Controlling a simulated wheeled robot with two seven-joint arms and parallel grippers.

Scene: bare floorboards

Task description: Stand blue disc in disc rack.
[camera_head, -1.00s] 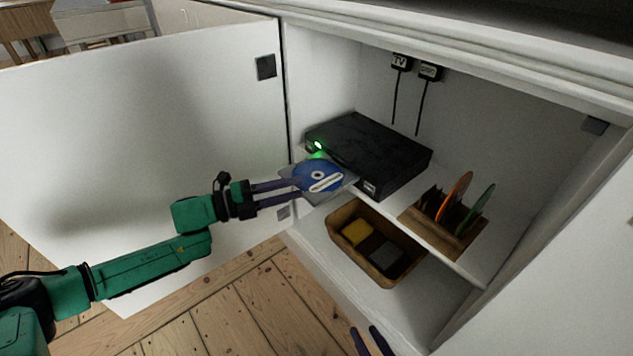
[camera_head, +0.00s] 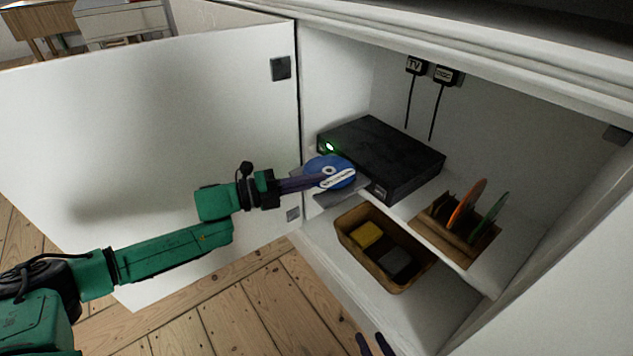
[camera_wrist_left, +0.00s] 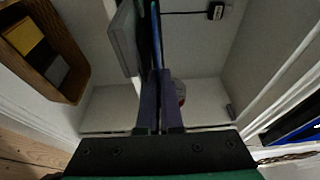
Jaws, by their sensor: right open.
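The blue disc (camera_head: 322,167) is at the pulled-out grey tray (camera_head: 349,192) of the black player; whether it touches the tray I cannot tell. My left gripper (camera_head: 312,181) is shut on the disc's edge. In the left wrist view the disc (camera_wrist_left: 156,32) shows edge-on as a thin blue line between the two fingers, beside the tray (camera_wrist_left: 124,40). The wooden disc rack (camera_head: 480,250) stands on the upper shelf at the right, holding an orange disc (camera_head: 467,205) and a green disc (camera_head: 490,217) upright. My right gripper (camera_head: 375,346) is open and empty at the bottom edge.
The black player (camera_head: 385,150) with a green light sits left of the rack. A wooden bin (camera_head: 350,243) with a yellow and a dark box stands on the lower shelf. The open white door (camera_head: 150,130) is at the left; cabinet walls bound the right. Two plugs hang on the back wall.

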